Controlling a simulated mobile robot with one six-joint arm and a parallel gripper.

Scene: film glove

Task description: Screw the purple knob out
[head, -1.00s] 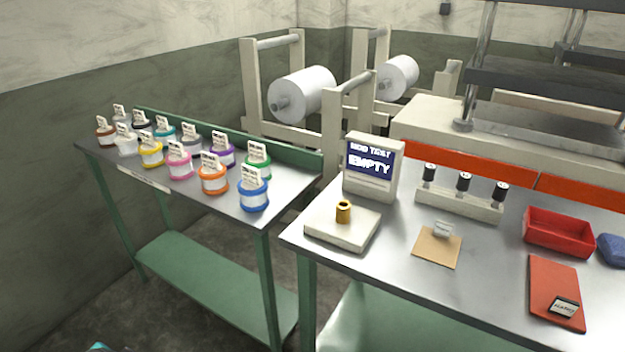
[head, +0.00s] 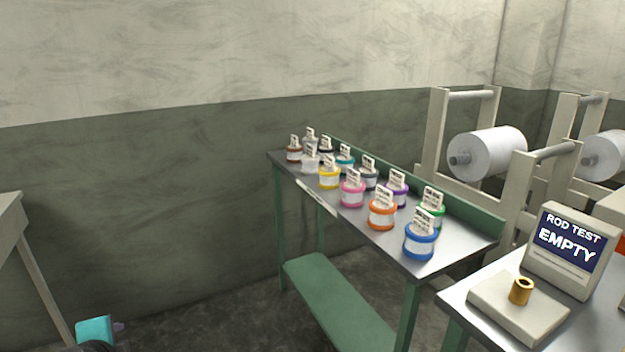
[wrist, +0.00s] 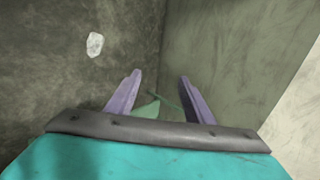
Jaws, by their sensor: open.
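I cannot make out a separate purple knob. A small round pot with a purple band (head: 397,193) and an upright white tag stands on the green-edged side table. It is in the right-hand row, between a grey-banded pot and a green-banded one. My gripper (wrist: 158,88) is open and empty in the wrist view, its two purple fingers apart over the floor and wall. In the head view my teal gripper body (head: 95,331) shows at the bottom left, low and well away from the side table.
Several tagged pots in other colours, such as the orange one (head: 382,214) and the blue one (head: 420,242), crowd the side table (head: 375,236). A bench with a ROD TEST screen reading EMPTY (head: 568,246) and a brass socket (head: 521,290) is at right. Floor before the wall is clear.

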